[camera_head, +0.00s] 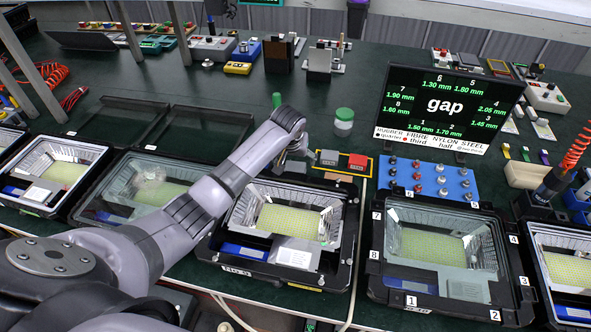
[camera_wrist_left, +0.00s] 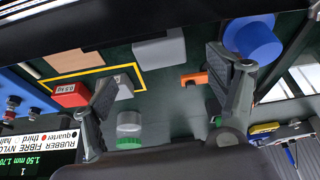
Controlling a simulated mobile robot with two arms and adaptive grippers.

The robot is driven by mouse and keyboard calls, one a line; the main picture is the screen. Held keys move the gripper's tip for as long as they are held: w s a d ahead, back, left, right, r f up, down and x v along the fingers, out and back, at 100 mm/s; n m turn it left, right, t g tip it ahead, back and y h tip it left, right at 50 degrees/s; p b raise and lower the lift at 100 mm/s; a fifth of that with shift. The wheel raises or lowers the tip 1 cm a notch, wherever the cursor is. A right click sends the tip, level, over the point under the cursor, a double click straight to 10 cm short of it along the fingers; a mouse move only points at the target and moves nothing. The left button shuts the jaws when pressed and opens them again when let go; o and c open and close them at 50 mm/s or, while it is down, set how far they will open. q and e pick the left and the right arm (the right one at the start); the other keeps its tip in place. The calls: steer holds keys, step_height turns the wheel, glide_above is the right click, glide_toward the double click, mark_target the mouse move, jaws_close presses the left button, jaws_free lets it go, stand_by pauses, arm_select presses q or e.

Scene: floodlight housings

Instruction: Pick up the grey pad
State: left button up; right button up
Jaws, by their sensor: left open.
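The grey pad is a plain grey block (camera_wrist_left: 162,50) in the left wrist view, lying on the dark green bench top beside the yellow-outlined area. In the head view it (camera_head: 290,166) sits behind the middle floodlight housing, partly hidden by my left gripper (camera_head: 295,154). In the left wrist view my left gripper (camera_wrist_left: 160,72) is open and empty, its fingers spread to either side of the pad in the picture. The pad lies beyond the fingertips; I cannot tell the exact gap. My right gripper is not in view.
A yellow outline holds a grey block (camera_head: 329,157) and a red block (camera_head: 357,162). A brown pad (camera_head: 338,177) lies in front of it. A green-lidded jar (camera_head: 343,122) stands behind. Floodlight housings (camera_head: 345,270) line the front; a gap display (camera_head: 445,105) stands right.

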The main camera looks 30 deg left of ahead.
mark_target(295, 168)
arm_select(q)
steer(key=shift+x, duration=0.8)
steer(key=shift+s+x, duration=0.1)
steer(key=shift+x, duration=1.2)
steer(key=shift+s+x, duration=0.15)
steer(key=shift+x, duration=1.1)
steer(key=shift+f, duration=0.1)
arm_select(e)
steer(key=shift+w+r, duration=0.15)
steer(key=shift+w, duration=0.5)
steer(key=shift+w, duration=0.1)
arm_select(q)
steer(key=shift+c, duration=1.3)
steer(key=c, duration=1)
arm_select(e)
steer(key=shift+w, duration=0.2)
